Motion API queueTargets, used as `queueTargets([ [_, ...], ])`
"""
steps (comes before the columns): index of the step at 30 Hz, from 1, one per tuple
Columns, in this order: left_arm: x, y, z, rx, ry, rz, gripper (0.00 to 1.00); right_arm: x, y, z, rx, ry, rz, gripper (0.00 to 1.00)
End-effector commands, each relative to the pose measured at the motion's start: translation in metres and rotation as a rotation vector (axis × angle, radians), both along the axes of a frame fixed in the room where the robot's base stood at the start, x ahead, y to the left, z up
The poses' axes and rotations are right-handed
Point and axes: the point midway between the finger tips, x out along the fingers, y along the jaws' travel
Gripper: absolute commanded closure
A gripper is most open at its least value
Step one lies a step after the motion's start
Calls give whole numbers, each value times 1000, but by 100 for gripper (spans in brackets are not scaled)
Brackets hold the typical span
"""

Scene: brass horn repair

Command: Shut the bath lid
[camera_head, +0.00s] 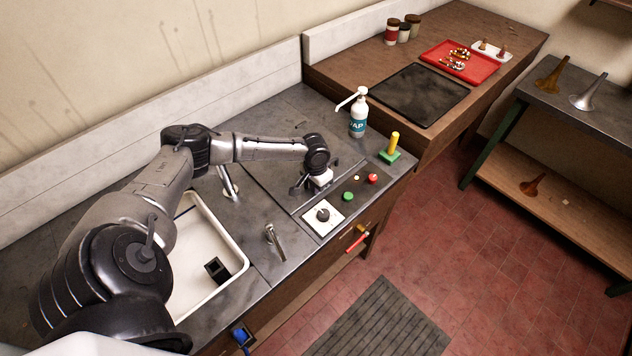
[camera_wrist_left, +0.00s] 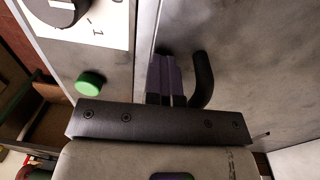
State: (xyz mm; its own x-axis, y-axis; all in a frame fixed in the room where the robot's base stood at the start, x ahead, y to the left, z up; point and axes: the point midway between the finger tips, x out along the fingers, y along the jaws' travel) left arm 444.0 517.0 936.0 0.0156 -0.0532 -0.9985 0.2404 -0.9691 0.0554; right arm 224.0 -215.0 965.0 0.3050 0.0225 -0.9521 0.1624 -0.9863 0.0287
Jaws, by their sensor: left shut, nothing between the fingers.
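The bath lid (camera_head: 268,172) is a flat grey metal panel in the counter, behind the control panel. It looks lying flat and level with the counter top; I cannot tell whether it is fully seated. It also fills the right of the left wrist view (camera_wrist_left: 260,60). My left gripper (camera_head: 310,188) is over the lid's front edge, pointing down. Its fingers (camera_wrist_left: 167,82) are together and empty. A dark curved handle (camera_wrist_left: 203,80) stands right beside the fingers; I cannot tell whether they touch. My right gripper is out of view.
A dial (camera_head: 323,215), a green button (camera_head: 348,196) and a red button (camera_head: 373,178) sit in front of the lid. A soap bottle (camera_head: 358,115) and a yellow-handled green block (camera_head: 391,150) stand to the right. A white sink (camera_head: 235,245) lies left.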

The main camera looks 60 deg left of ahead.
Motion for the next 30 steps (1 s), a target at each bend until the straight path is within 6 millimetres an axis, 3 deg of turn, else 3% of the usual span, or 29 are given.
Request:
queueTargets([
  [1, -2, -1, -8, 1, 4, -2, 100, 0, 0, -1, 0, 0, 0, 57],
  [8, -4, -1, -11, 3, 7, -3, 100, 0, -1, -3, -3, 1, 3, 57],
  [14, -5, -1, -2, 4, 9, -3, 100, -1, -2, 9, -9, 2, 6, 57],
  [24, -3, 1, 47, 1, 3, -1, 100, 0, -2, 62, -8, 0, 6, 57],
  [30, -1, 1, 84, 2, 0, -3, 100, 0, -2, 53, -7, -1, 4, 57],
])
